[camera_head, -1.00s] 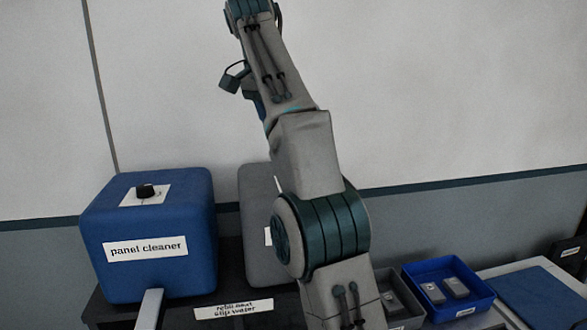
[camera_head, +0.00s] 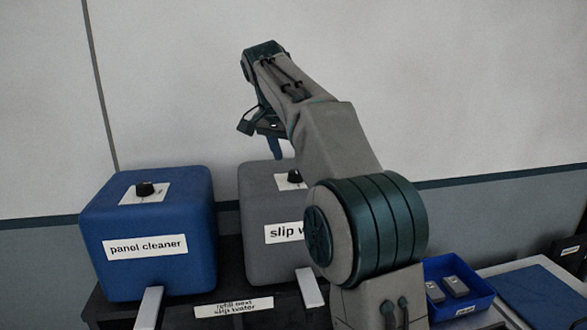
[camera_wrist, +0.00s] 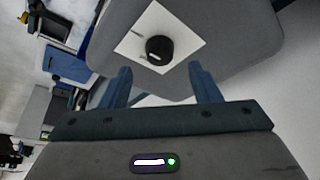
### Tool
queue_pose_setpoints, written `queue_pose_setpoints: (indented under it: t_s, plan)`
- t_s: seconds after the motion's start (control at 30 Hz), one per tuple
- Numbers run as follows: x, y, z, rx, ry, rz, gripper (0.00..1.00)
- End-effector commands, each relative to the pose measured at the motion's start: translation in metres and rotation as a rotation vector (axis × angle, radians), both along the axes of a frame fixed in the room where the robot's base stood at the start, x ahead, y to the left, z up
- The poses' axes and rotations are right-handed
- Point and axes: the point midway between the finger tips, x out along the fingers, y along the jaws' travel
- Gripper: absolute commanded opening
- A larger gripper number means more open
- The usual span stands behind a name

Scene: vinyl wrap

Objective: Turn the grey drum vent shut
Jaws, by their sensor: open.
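The grey drum (camera_head: 262,205) stands right of the blue drum, its front label reading "slip w" before my arm hides the rest. Its vent is a black knob (camera_head: 294,176) on a white plate on top, partly hidden by my arm. In the wrist view the vent knob (camera_wrist: 159,49) shows whole on its white plate (camera_wrist: 186,43), with small marks beside it. My gripper (camera_head: 275,148) is above the grey drum, fingers pointing down. In the wrist view my gripper (camera_wrist: 159,74) is open and empty, its blue fingertips apart, with the knob beyond the gap between them.
A blue drum (camera_head: 150,270) labelled "panel cleaner" stands at the left with a similar black knob (camera_head: 145,188). A shelf label (camera_head: 234,308) reads "refill next slip water". A blue bin (camera_head: 462,310) with grey items and a blue mat (camera_head: 540,298) lie at the right.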

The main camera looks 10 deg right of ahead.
Motion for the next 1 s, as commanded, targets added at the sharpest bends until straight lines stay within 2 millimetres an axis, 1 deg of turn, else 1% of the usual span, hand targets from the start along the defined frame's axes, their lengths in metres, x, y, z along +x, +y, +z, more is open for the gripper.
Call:
queue_pose_setpoints:
  t_s: [0.03,0.1,0.3,0.43,0.7,0.77,0.8,0.87,1.0]
  plan:
    - [0.002,-0.003,-0.009,-0.001,0.003,-0.001,0.56]
    - [0.004,-0.006,-0.018,0.000,0.003,-0.001,0.56]
    - [0.010,-0.011,-0.036,0.000,0.002,-0.002,0.56]
    - [0.012,-0.012,-0.041,0.001,0.000,-0.001,0.56]
    - [0.012,-0.012,-0.042,0.001,0.000,-0.001,0.56]
    - [0.012,-0.012,-0.042,0.001,0.000,-0.001,0.40]
    - [0.012,-0.012,-0.042,0.001,0.000,-0.001,0.29]
    - [0.012,-0.012,-0.042,0.001,0.000,-0.001,0.12]
    - [0.012,-0.012,-0.042,0.001,0.000,0.000,0.12]
